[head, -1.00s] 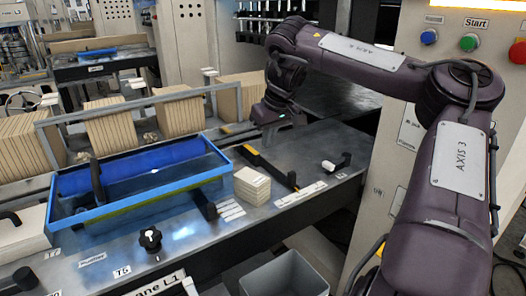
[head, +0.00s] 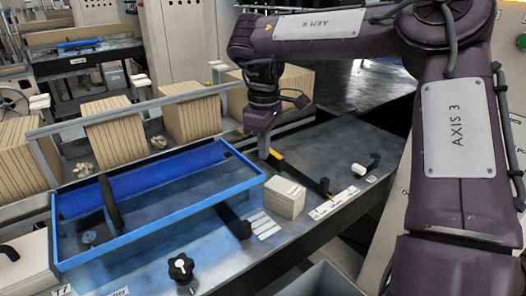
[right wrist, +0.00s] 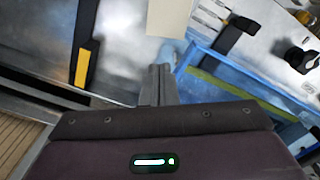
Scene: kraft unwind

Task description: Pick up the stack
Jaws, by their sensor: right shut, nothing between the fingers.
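The small stack of kraft-coloured pieces (head: 285,198) sits upright on the grey steel table, right of the blue tray. In the right wrist view, part of the stack (right wrist: 165,25) shows at the top, beyond the fingertips. My right gripper (head: 263,148) is above the table, behind and slightly left of the stack, and apart from it. Its fingers (right wrist: 163,80) are together with nothing between them. My left gripper is not in view.
A blue-rimmed tray (head: 160,242) is left of the stack. A black bracket (head: 234,221) stands between them. A yellow-and-black bar (head: 300,175) lies behind the stack. Taller kraft stacks (head: 190,118) stand behind a grey rail. A black knob (head: 181,267) is at the table front.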

